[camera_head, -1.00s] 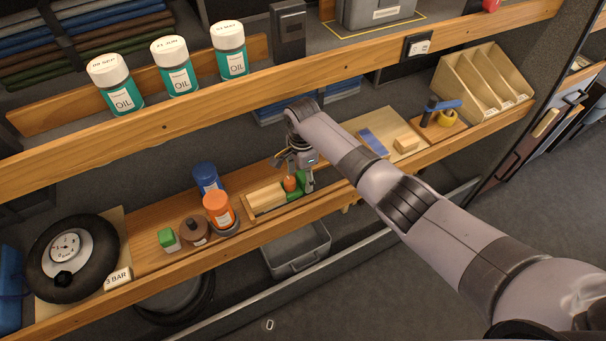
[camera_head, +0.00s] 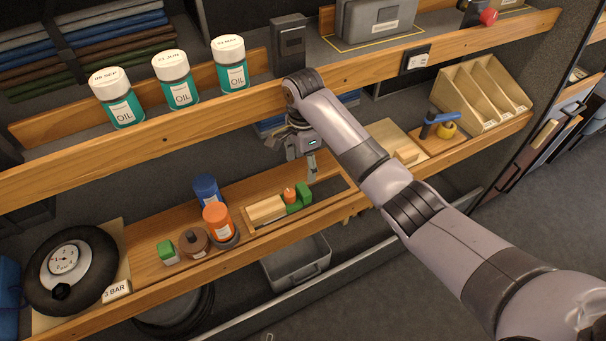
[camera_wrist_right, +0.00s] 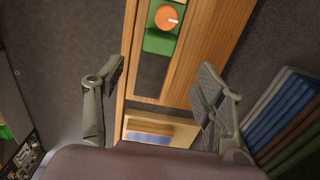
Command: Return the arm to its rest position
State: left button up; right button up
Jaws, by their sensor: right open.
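My right gripper (camera_head: 301,163) is open and empty in the head view. It hangs in front of the lower shelf, above and just right of a wooden tray. In the right wrist view its two fingers (camera_wrist_right: 157,95) are spread wide with nothing between them. The tray holds a light wooden block (camera_head: 266,209), a green block (camera_head: 301,198) and an orange piece (camera_head: 289,195). The green block (camera_wrist_right: 160,42) and the orange piece (camera_wrist_right: 167,17) also show in the right wrist view, beyond the fingers. My left gripper is not in view.
A grey bin (camera_head: 297,262) sits below.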

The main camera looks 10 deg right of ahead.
jog(key=shift+r, duration=0.65)
